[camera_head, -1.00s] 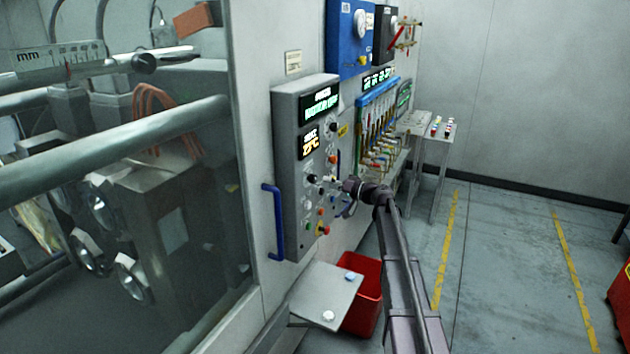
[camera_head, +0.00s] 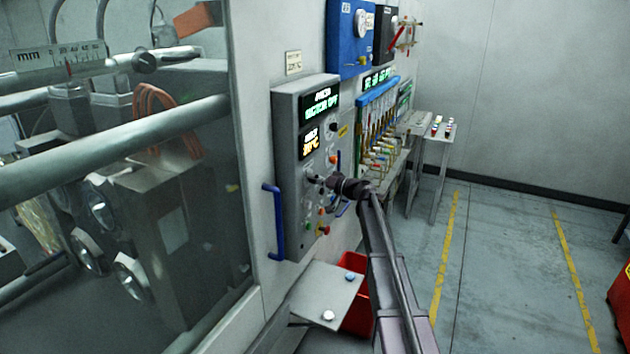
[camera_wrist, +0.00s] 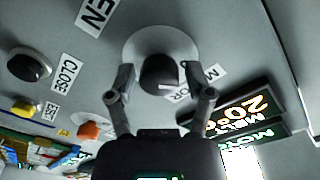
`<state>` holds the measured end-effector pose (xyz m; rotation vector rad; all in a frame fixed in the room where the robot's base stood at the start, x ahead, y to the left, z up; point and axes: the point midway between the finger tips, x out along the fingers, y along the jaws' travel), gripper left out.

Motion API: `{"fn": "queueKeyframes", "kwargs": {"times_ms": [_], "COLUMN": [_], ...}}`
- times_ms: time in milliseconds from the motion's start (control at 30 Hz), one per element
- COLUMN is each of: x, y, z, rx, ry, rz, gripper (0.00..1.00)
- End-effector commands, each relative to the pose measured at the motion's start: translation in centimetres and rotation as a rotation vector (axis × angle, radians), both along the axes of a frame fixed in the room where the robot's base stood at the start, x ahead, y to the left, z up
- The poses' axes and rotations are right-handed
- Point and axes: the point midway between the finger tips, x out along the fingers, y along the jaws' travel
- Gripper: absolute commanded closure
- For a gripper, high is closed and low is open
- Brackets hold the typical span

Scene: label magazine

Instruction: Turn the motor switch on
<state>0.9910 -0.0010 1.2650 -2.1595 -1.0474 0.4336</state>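The motor switch (camera_wrist: 160,75) is a dark round knob with a pale pointer mark on a white disc. A partly covered label beside it (camera_wrist: 196,84) seems to read MOTOR. In the wrist view my gripper (camera_wrist: 158,80) is open, with one finger on each side of the knob and small gaps visible. I cannot tell whether the fingertips touch it. In the head view my gripper (camera_head: 324,183) is at the front of the grey control panel (camera_head: 288,150) and hides part of its controls. The panel's green display (camera_head: 321,108) appears to read MOTOR OFF.
A black knob (camera_wrist: 29,66) and an orange button (camera_wrist: 92,131) are near the motor switch. A grey shelf (camera_head: 325,290) and a red bin (camera_head: 355,316) are below.

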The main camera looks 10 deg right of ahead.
Motion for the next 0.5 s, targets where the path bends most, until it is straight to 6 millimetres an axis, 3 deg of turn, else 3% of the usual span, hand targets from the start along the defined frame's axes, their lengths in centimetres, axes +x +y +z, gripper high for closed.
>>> {"fn": "queueKeyframes", "kwargs": {"times_ms": [33, 167, 500], "x": [-0.01, 0.0, 0.02], "y": [-0.01, -0.01, 0.0], "z": [0.0, 0.01, 0.03], "rx": [0.0, 0.0, 0.011], "ry": [0.0, 0.0, 0.014], "rz": [0.0, 0.0, 0.0], "gripper": [0.63, 1.0, 1.0]}}
